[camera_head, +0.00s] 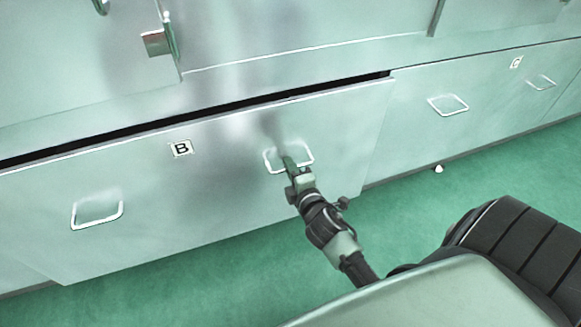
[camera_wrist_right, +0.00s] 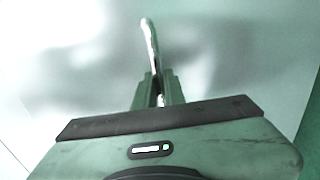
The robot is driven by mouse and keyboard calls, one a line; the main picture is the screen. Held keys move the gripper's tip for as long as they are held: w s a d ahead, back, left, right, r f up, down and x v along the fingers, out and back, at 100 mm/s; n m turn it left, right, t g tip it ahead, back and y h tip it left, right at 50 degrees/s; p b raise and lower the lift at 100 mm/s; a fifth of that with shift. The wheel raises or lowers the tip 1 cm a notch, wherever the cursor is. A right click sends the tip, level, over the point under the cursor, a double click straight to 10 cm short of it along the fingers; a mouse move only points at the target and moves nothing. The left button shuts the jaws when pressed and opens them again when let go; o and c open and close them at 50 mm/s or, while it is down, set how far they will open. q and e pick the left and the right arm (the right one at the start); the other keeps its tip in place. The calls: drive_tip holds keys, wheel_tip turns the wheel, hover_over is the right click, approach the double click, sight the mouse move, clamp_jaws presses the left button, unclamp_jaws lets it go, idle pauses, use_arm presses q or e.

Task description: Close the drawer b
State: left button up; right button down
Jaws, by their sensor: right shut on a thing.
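Drawer B (camera_head: 225,165) is a wide pale metal drawer front with a "B" label (camera_head: 181,148) and two wire handles. It stands slightly open, with a dark gap (camera_head: 240,105) along its top edge. My right gripper (camera_head: 290,164) is at the drawer's right handle (camera_head: 306,155). In the right wrist view its fingers (camera_wrist_right: 160,88) are shut on the handle (camera_wrist_right: 150,45). The left handle (camera_head: 97,213) is free. My left gripper is not in view.
Drawer C (camera_head: 490,92) is to the right and looks closed, with its own two handles. Above are cabinet doors with a latch (camera_head: 157,42). The green floor (camera_head: 200,285) in front of the drawers is clear.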

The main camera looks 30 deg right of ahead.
idle(0.3)
drive_tip(key=x, duration=0.4)
drive_tip(key=shift+w+r, duration=0.1)
drive_tip(key=shift+r, duration=0.35)
drive_tip(key=c, duration=1.9)
unclamp_jaws()
drive_tip(key=o, duration=0.4)
drive_tip(key=shift+w, duration=0.1)
drive_tip(key=p+v, duration=0.1)
drive_tip(key=v, duration=0.6)
drive_tip(key=shift+s+p, duration=0.4)
